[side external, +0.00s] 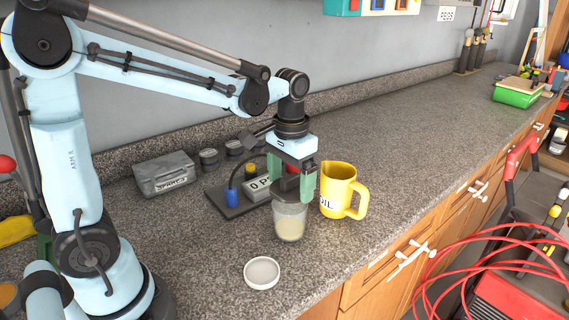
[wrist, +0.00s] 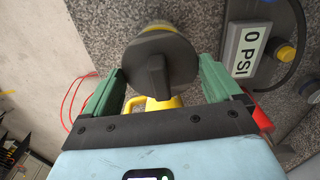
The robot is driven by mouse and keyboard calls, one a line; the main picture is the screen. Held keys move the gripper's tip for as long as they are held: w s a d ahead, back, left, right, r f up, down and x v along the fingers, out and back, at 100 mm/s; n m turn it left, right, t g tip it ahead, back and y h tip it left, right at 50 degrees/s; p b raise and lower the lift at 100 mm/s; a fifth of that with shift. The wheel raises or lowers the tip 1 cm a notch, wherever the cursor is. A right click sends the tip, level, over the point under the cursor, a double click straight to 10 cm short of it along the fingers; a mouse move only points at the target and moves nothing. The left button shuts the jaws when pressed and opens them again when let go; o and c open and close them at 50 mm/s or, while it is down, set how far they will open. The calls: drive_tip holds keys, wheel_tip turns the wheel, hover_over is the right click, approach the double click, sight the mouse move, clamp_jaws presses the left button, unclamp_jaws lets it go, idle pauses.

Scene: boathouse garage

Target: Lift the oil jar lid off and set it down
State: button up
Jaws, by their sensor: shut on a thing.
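The glass jar (side external: 290,224) stands upright on the speckled counter with pale yellow contents low inside. Its dark grey lid (wrist: 160,65), round with a raised ridge, is between my green fingers in the wrist view. My gripper (side external: 292,184) points down over the jar and is shut on the lid. The lid is at the jar's mouth in the side view, partly hidden by the fingers; I cannot tell whether it still touches the rim. A shallow white round dish (side external: 262,273) lies on the counter in front of the jar.
A yellow jug (side external: 338,187) marked OIL stands close to the right of the jar. A gauge unit reading 0 PSI (side external: 259,188) is close behind to the left. A grey SPARES box (side external: 165,173) is farther left. The counter (side external: 410,135) is clear toward the right.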

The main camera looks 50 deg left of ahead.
drive_tip(key=s+d+r, duration=0.5)
drive_tip(key=d+r, duration=0.5)
drive_tip(key=r, duration=0.2)
drive_tip(key=shift+s, duration=0.35)
drive_tip(key=shift+f, duration=0.1)
idle(0.4)
drive_tip(key=s+a+f+n, duration=0.2)
drive_tip(key=s+a+f, duration=0.1)
drive_tip(key=a+f, duration=0.4)
drive_tip(key=s+a+f+n, duration=0.2)
drive_tip(key=s+a+f, duration=0.1)
drive_tip(key=a+f, duration=0.5)
drive_tip(key=shift+s+f+n, duration=0.3)
drive_tip(key=shift+f, duration=0.25)
drive_tip(key=shift+f, duration=2.5)
